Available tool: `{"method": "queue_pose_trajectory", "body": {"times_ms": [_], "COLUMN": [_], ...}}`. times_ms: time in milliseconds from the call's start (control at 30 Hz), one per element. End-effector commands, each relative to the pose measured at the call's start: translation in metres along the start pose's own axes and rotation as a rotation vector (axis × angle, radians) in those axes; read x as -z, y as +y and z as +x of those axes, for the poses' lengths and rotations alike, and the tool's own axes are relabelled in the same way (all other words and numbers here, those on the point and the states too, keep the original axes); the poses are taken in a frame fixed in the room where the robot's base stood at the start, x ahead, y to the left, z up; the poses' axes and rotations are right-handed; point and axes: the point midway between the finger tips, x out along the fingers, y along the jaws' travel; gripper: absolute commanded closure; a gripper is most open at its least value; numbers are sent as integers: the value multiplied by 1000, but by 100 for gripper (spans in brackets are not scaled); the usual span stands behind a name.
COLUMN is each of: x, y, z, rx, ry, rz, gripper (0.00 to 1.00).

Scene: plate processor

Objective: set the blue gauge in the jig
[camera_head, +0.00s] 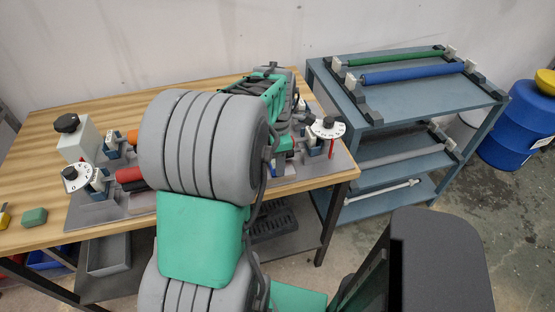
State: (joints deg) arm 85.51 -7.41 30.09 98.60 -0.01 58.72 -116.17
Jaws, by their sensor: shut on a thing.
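My green and grey arm fills the middle of the picture and reaches over the table; my gripper and whatever is between its jaws are hidden behind it. The jig seems to be the grey plate (85,213) on the wooden table, with white dials (76,178) (327,127) and small blue-and-white clamp blocks at both ends. A red cylinder (129,174) and an orange one (131,137) show left of my arm. A long blue rod (412,73) lies on the shelf at right; I cannot tell if it is the blue gauge. The jig's middle is hidden.
A blue-grey shelf rack (370,118) stands right of the table, with a green rod (395,60) on top and grey rods below. A white box with a black knob (78,143) stands at left. A green block (34,217) lies at the table's left. Blue drums stand far right.

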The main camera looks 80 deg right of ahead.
Motion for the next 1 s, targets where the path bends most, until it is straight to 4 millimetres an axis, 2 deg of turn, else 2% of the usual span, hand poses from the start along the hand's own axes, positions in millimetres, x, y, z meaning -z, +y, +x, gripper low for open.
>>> {"method": "queue_pose_trajectory", "body": {"times_ms": [33, 67, 167, 400, 533, 900, 1000], "x": [0, 0, 0, 0, 0, 0, 0], "y": [0, 0, 0, 0, 1, 1, 1], "z": [2, 2, 1, 0, -12, -102, -118], "rx": [0, 0, 0, 0, -3, -4, -3], "ry": [0, 0, 0, 0, -2, -2, -1], "rz": [0, 0, 0, 0, 0, 0, 0], "gripper": [100, 61, 53, 53, 53, 53, 53]}}
